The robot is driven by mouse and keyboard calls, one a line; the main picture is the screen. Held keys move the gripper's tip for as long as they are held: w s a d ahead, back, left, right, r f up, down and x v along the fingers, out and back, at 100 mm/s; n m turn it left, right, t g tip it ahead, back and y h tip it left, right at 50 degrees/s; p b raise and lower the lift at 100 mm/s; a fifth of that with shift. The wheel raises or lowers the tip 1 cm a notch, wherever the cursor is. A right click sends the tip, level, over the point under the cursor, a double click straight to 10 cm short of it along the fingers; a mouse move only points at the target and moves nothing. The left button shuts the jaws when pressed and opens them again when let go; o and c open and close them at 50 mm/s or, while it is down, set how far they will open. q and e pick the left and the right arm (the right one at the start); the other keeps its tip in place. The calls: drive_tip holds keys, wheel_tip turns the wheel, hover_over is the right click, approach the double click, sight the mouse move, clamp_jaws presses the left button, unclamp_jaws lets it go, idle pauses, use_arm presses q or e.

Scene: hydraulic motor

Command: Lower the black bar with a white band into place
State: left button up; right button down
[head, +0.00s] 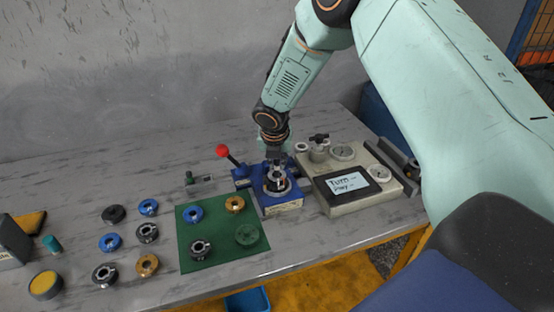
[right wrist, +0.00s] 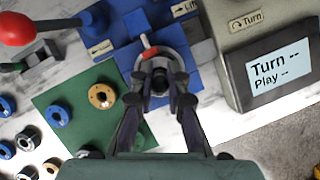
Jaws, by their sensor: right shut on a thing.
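My right gripper (head: 277,176) points down over the blue fixture (head: 285,207) on the bench. In the right wrist view its fingers (right wrist: 160,76) are closed on the black bar (right wrist: 159,83), seen nearly end-on as a dark round shape. The bar is over the pale ring seat of the blue fixture (right wrist: 122,60). Its white band is not clear, and the fingers hide its lower end, so I cannot tell how deep it sits. A small red and white piece (right wrist: 147,46) shows just beyond the fingertips. My left gripper is not in view.
A red-knobbed lever (head: 223,151) rises left of the fixture. A grey test unit with a "Turn" display (head: 348,181) stands close on the right. A green mat (head: 222,252) with several ring parts lies left; more rings lie loose beyond it. The bench's back is clear.

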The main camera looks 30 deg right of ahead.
drive_tip(key=shift+f, duration=0.4)
idle(0.4)
drive_tip(key=c, duration=1.3)
unclamp_jaws()
drive_tip(key=shift+o, duration=0.2)
drive_tip(key=o, duration=0.4)
drive_tip(key=shift+r+p, duration=3.15)
drive_tip(key=shift+p, duration=0.45)
